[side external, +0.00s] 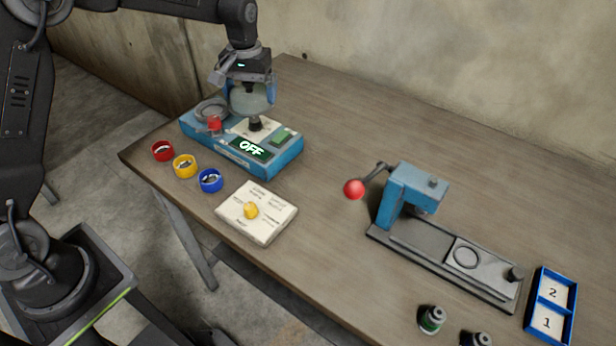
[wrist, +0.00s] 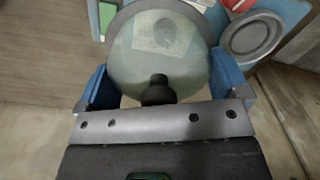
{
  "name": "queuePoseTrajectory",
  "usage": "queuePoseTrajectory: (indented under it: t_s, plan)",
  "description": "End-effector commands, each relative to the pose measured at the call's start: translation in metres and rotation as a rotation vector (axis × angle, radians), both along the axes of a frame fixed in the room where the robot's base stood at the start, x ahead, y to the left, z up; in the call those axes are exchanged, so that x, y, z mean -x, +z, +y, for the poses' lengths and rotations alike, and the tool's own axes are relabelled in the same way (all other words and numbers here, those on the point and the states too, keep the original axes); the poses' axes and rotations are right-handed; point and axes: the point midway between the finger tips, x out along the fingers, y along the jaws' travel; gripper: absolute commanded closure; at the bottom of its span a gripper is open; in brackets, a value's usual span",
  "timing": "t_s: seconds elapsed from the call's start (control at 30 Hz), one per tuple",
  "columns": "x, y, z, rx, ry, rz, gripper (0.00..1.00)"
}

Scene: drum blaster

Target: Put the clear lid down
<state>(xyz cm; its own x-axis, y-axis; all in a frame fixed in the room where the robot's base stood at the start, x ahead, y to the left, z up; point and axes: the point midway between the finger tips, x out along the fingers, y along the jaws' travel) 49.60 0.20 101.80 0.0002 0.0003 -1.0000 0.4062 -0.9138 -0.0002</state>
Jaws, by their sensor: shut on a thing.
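The clear lid (side external: 249,100) is a see-through dome with a grey rim. My gripper (side external: 251,92) has blue fingers and is shut on the lid, over the blue machine (side external: 228,152) whose display (side external: 251,149) reads OFF. In the wrist view, the lid (wrist: 158,55) lies between the blue fingers, with a black knob near my gripper (wrist: 160,92). The lid looks held above the machine's top, though the exact gap is hard to tell. A grey round seat (side external: 212,109) is on the machine's back left; it also shows in the wrist view (wrist: 250,37).
Red (side external: 162,151), yellow (side external: 184,166) and blue (side external: 210,181) cups stand at the left edge. A dial panel (side external: 257,211) sits in front. A lever press (side external: 415,200), small bottles (side external: 431,319) and a blue numbered tray (side external: 550,305) are at right. The table's back middle is clear.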

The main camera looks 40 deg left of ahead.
Motion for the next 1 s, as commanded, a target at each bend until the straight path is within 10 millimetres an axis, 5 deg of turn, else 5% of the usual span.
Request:
queuePoseTrajectory:
  t_s: [0.03,0.2,0.4,1.0]
  plan:
    - [-0.003,-0.006,-0.029,0.0,-0.097,0.002,0.33]
    - [-0.003,-0.021,-0.104,0.0,-0.374,0.0,0.33]
    - [0.004,-0.031,-0.155,-0.001,-0.567,-0.001,0.33]
    - [0.007,-0.1,-0.168,0.0,-0.616,0.0,0.33]
